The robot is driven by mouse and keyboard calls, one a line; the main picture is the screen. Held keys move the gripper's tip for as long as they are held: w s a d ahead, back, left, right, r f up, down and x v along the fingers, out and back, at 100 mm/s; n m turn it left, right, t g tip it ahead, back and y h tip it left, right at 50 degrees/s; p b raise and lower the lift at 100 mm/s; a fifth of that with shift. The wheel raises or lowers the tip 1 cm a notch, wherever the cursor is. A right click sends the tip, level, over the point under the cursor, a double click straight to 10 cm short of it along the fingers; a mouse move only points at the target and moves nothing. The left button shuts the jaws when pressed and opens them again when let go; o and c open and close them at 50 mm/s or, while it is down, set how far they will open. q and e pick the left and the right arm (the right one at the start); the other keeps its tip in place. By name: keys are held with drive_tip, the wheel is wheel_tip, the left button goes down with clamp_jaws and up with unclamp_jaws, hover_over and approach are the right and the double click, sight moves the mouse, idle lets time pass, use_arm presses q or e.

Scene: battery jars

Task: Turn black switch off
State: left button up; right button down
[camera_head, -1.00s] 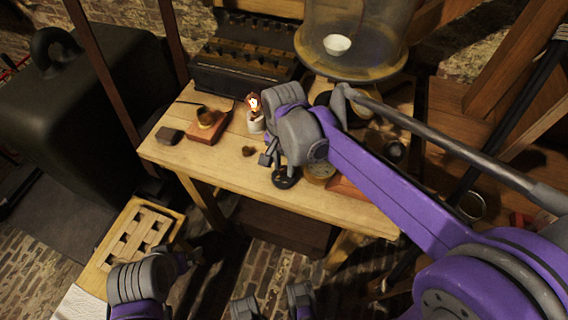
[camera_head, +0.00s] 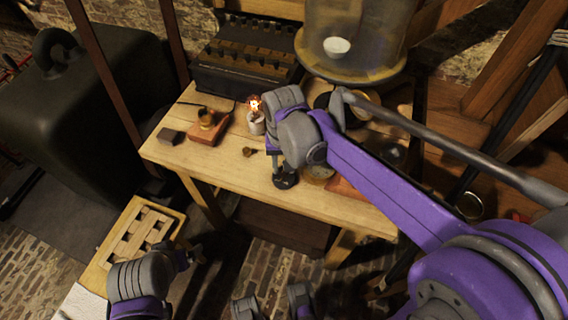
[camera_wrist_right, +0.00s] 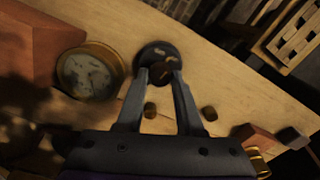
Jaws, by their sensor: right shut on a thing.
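The black switch has a round dark base (camera_wrist_right: 150,50) on the wooden table and a small knob in its middle. It also shows in the head view (camera_head: 286,182), partly covered by my right gripper. My right gripper (camera_head: 284,174) points down at the switch. In the right wrist view the fingertips (camera_wrist_right: 161,73) are shut on the switch's knob. A bulb (camera_head: 255,105) in a pale holder glows orange behind the gripper. My left arm is at the lower left, away from the table; its fingers are not clear.
A brass-rimmed round gauge (camera_wrist_right: 90,72) lies close beside the switch. A small brown knob (camera_head: 248,152) and a red-brown block with a brass part (camera_head: 207,125) are to the left. A glass dome (camera_head: 355,35) and a dark ribbed box (camera_head: 245,65) stand at the back.

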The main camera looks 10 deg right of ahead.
drive_tip(key=n, duration=0.5)
drive_tip(key=shift+n, duration=0.3)
drive_tip(key=n+p, duration=0.1)
drive_tip(key=n, duration=0.4)
drive_tip(key=shift+a+n, duration=0.1)
drive_tip(key=shift+n, duration=0.2)
drive_tip(key=c, duration=0.5)
unclamp_jaws()
drive_tip(key=shift+c, duration=0.2)
wheel_tip(320, 180, up, 11)
drive_tip(key=p, duration=0.1)
drive_tip(key=shift+f, duration=0.1)
